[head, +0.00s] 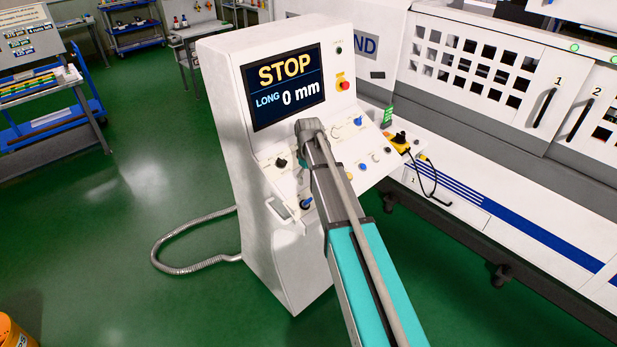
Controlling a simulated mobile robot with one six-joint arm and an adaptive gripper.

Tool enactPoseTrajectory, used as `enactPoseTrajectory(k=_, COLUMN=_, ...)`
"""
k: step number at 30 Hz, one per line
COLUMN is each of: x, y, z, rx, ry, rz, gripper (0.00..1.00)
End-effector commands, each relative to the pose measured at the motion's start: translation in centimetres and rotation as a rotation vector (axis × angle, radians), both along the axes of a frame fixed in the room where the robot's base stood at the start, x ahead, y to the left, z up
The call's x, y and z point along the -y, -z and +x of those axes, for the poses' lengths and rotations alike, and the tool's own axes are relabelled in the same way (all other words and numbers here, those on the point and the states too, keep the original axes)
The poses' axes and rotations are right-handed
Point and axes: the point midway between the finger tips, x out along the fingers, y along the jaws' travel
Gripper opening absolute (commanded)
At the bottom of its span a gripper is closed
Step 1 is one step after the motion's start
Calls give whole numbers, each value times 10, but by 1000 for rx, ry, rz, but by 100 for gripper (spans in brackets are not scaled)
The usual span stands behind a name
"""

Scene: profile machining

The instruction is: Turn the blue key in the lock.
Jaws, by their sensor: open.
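A white control console stands in the middle of the head view, with a sloped panel of knobs and buttons (281,162). A small blue piece (306,204) sits low on the left of the panel, beside my arm. Another blue knob (359,121) is at the panel's upper right, and a small blue button (363,167) is lower down. I cannot tell for certain which of these is the key, and no lock is clear. My arm reaches up over the panel and covers its middle. My gripper's fingers are hidden behind the arm.
The console screen (283,85) reads STOP and LONG 0 mm. A red emergency button (345,86) is right of it. A grey hose (190,268) lies on the clear green floor at left.

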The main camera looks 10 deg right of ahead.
Motion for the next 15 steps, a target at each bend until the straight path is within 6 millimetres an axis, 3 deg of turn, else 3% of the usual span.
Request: enactPoseTrajectory(k=15, x=0, y=43, z=0, rx=0, ry=0, rz=0, gripper=86)
